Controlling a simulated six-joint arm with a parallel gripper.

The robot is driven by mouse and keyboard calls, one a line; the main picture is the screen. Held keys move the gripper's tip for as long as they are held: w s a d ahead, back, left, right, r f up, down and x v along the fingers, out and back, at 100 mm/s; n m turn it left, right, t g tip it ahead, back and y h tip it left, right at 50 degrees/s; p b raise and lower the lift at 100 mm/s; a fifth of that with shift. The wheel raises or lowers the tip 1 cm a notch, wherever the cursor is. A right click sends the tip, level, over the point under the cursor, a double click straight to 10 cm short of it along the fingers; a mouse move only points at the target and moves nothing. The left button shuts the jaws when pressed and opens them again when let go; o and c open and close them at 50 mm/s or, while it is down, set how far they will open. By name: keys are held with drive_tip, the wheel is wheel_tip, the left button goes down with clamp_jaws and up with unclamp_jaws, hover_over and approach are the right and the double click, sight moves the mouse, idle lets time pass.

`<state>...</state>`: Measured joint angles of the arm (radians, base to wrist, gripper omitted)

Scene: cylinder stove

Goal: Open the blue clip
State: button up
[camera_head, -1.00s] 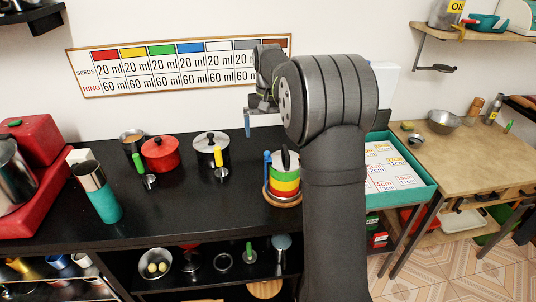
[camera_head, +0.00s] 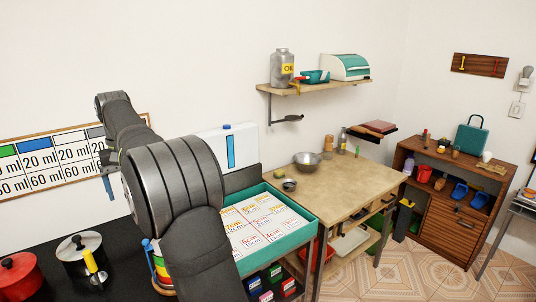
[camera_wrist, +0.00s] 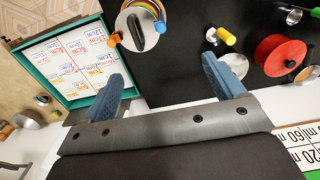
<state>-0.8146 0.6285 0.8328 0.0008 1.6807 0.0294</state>
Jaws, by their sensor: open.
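A blue upright piece (camera_head: 148,246), which looks like the blue clip, stands at the left side of a cylinder with coloured bands (camera_head: 160,265) on the black counter. My arm hides most of the cylinder in the head view. My gripper (camera_head: 108,187) is open and empty, up and to the left of the cylinder in the head view. Its blue fingers (camera_wrist: 165,86) stand wide apart in the wrist view.
A pot with a yellow handle (camera_head: 80,250) and a red pot (camera_head: 18,275) stand left on the counter. A teal tray of labelled cards (camera_head: 290,209) and a white container with a blue stripe (camera_head: 212,147) are to the right. A wooden table (camera_head: 355,185) stands beyond.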

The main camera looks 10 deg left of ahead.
drive_tip(key=c, duration=0.9)
drive_tip(key=f+m, duration=0.4)
drive_tip(key=f, duration=0.2)
drive_tip(key=f+m, duration=0.5)
drive_tip(key=f, duration=0.1)
drive_tip(key=f+m, duration=0.5)
drive_tip(key=f, duration=0.1)
drive_tip(key=shift+a+f, duration=0.2)
drive_tip(key=shift+f, duration=0.2)
clamp_jaws()
